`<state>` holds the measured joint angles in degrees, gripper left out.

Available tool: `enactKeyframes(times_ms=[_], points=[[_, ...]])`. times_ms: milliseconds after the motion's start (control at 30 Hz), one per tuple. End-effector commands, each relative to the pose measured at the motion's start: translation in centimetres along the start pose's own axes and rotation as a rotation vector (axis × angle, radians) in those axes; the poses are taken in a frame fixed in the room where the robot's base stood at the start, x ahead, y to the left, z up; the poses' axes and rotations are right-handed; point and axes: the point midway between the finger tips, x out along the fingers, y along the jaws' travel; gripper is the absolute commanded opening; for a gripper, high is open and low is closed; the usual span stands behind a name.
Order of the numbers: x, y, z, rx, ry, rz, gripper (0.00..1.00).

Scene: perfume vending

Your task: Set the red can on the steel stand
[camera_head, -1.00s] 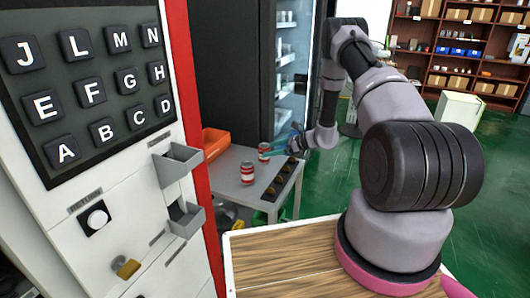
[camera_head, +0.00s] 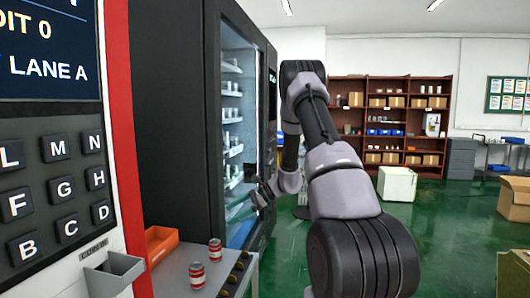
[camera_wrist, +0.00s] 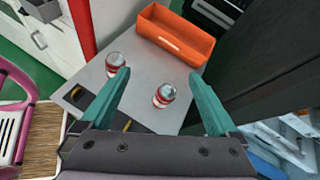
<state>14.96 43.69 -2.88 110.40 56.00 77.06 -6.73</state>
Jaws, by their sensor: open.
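Two red-and-white cans with silvery tops stand upright on a grey table-like stand, which I take to be the steel stand (camera_head: 176,283). The nearer can (camera_head: 197,275) and the farther can (camera_head: 215,252) are a small gap apart. In the wrist view, one can (camera_wrist: 114,64) is by the left fingertip and the other can (camera_wrist: 164,95) lies between the lines of the fingers. My gripper (camera_wrist: 158,75) has its teal fingers wide apart with nothing held. In the head view, my gripper (camera_head: 248,202) is above and to the right of the cans.
An orange bin (camera_head: 160,243) sits at the back of the stand. A dark strip with round pieces (camera_head: 236,270) runs along its right edge. A black glass-fronted cabinet (camera_head: 180,120) rises behind. The keypad machine (camera_head: 60,190) with a grey tray (camera_head: 114,273) is at left.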

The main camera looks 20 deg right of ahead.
Motion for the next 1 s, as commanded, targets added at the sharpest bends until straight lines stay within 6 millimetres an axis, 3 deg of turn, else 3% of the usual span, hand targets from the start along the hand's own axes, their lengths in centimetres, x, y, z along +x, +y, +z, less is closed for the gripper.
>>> enactKeyframes(times_ms=[33,200,500,733,1000], points=[[-1.1,0.4,3.0,-0.072,0.024,0.024,0.95],[-4.3,3.4,10.6,-0.301,0.122,0.114,0.95],[-10.4,10.7,20.4,-0.710,0.333,0.225,0.95],[-15.1,16.7,24.9,-1.021,0.524,0.263,0.95],[-20.0,22.8,27.3,-1.341,0.756,0.261,0.95]])
